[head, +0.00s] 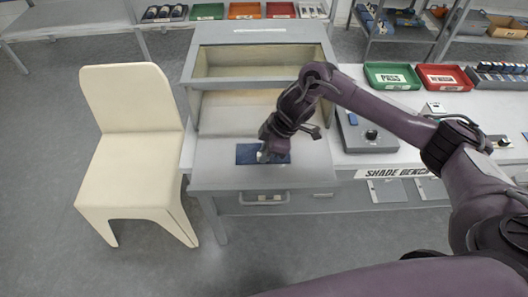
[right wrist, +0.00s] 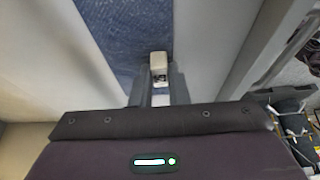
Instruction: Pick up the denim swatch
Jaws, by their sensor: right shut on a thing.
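The denim swatch (head: 246,154) is a dark blue rectangle at the grey surface in front of the open grey cabinet. It also shows as a blue strip in the right wrist view (right wrist: 130,30). My right gripper (head: 264,155) reaches down over the swatch and is shut on it. Its fingertip (right wrist: 159,68) lies against the blue cloth in the right wrist view. I cannot tell whether the swatch is lifted clear of the surface. My left gripper is not in view.
The grey cabinet (head: 262,31) stands open just behind the swatch. A drawer handle (head: 262,199) sits below its front edge. A cream chair (head: 130,130) stands on the left. A grey device with a knob (head: 371,134), and green (head: 392,76) and red (head: 446,78) trays are to the right.

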